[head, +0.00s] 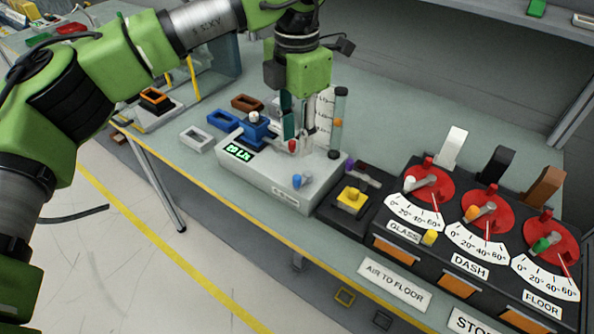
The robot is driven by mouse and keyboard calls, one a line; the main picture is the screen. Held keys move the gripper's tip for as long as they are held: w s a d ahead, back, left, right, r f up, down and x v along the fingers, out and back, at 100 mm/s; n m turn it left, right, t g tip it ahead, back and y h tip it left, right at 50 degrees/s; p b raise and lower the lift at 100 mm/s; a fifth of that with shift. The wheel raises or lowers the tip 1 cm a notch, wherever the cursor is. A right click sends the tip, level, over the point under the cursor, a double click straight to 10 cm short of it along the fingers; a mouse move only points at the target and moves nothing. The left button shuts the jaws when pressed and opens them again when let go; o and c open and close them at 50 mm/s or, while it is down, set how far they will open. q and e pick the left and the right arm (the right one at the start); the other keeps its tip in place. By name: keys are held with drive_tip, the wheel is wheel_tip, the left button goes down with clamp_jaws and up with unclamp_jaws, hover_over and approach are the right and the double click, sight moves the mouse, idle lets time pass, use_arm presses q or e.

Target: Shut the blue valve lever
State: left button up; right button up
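A grey module (265,178) with a green lit display stands on the bench. A larger blue block (255,131) with a white round top stands at the module's back left. My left gripper (304,138) points down over the back of the module, above and behind the small blue lever and apart from it. Its fingertips are small and overlap the parts behind, so its opening is unclear. My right gripper is not in view.
A clear tube (338,122) stands close to the right of my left gripper. A red knob (292,146) is near its fingertips. A yellow button (351,199) and a panel with red dials (487,205) lie to the right. Small blue, white and brown frames lie left.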

sight(297, 177)
use_arm(q)
wheel_tip(297, 177, down, 11)
drive_tip(key=shift+r+p, duration=0.15)
drive_tip(key=shift+p, duration=1)
clamp_jaws()
